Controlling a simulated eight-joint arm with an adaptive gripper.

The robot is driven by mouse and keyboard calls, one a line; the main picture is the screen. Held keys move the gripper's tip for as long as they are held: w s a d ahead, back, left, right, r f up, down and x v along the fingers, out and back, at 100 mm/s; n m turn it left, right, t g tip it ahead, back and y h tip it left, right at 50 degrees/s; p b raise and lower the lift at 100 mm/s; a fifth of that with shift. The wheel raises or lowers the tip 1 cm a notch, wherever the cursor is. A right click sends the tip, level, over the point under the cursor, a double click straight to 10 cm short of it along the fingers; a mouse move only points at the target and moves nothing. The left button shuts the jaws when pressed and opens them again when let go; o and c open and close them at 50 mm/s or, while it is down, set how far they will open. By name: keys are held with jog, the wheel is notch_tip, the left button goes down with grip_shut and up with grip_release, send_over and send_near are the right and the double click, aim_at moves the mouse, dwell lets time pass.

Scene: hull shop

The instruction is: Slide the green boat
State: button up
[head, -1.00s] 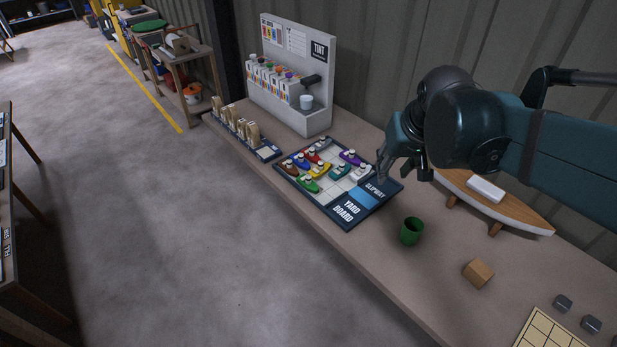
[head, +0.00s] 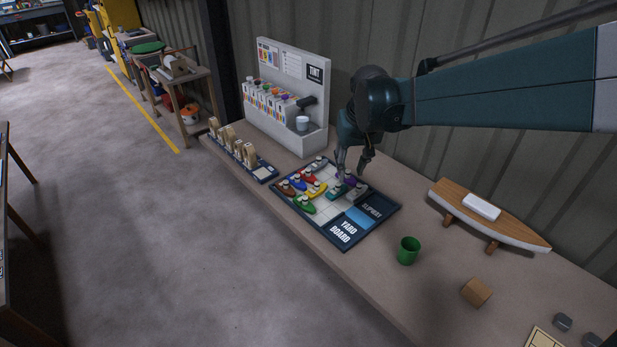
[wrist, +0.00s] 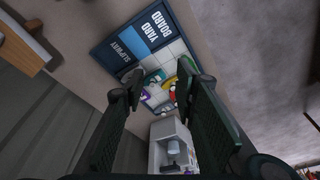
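The green boat (head: 304,204) sits on the yard board (head: 342,243), near its front left edge. Several other boats stand on the board: a yellow boat (head: 317,189), a red boat (head: 309,177), a blue boat (head: 297,182), a brown boat (head: 287,188) and a teal boat (head: 337,193). My gripper (head: 353,172) is above the back part of the board, over the purple boat, to the right of and behind the green boat. In the wrist view my gripper (wrist: 158,98) has its fingers wide apart with nothing between them. The fingers partly hide the boats there.
A white tint stand (head: 290,95) is behind the board, with a row of wooden pieces (head: 227,138) to its left. A green cup (head: 408,251), a wooden block (head: 476,291) and a model boat (head: 490,216) are to the right. The board's front cells are clear.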

jog(key=w+a+f+g, duration=0.1)
jog(key=w+a+f, duration=0.6)
jog(key=w+f, duration=0.15)
jog(key=n+g+p, duration=0.1)
jog(key=g, duration=0.1)
send_over(305, 197)
jog(key=shift+h, duration=0.3)
jog(key=f, duration=1)
jog(key=shift+d+f, duration=0.2)
jog(key=shift+a+f, duration=0.2)
jog(key=shift+f, duration=0.15)
jog(key=shift+f+b, duration=0.3)
jog(key=shift+f, duration=3.55)
grip_shut()
